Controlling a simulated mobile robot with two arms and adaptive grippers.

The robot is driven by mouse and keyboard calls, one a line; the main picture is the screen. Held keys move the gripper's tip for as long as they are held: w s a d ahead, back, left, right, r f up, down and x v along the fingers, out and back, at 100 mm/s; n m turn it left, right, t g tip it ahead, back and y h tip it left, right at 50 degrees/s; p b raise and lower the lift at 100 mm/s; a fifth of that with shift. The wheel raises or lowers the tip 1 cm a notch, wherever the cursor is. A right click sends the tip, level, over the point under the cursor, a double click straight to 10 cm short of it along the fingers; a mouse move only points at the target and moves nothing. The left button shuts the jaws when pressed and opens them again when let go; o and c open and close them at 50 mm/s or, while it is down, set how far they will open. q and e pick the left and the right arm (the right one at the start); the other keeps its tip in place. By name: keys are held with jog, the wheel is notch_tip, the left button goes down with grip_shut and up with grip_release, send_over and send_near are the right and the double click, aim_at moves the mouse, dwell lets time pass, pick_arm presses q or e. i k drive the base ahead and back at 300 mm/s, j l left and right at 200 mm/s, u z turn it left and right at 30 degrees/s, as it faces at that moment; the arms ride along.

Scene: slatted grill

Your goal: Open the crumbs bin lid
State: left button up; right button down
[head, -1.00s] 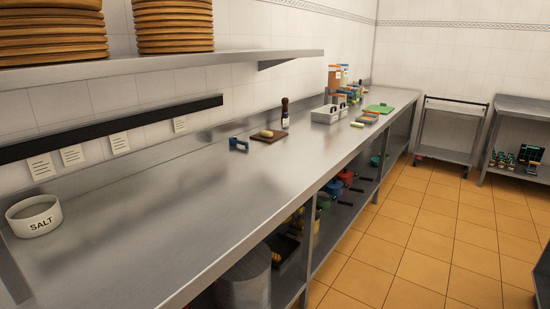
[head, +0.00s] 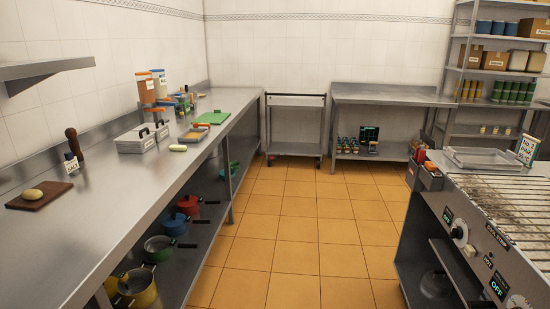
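Two low steel bins stand side by side on the long steel counter (head: 100,225) at left: a nearer bin (head: 130,147) and one just behind it (head: 163,137). Both have flat lids with dark handles and appear closed. The nearer bin has a pale label on its front, too small to read, so I cannot tell which bin is the crumbs bin. Neither of my grippers is in view.
A board with a bun (head: 32,194), a dark bottle (head: 73,146), a green board (head: 212,118) and tall containers (head: 146,90) are on the counter. Pots fill its lower shelf. A slatted grill (head: 510,200) stands at right. The tiled aisle (head: 290,220) between is clear.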

aim_at(129, 135)
jog(key=i+u, duration=0.1)
jog(key=i, duration=0.7)
jog(key=i+l+u, duration=0.15)
jog(key=i, duration=0.65)
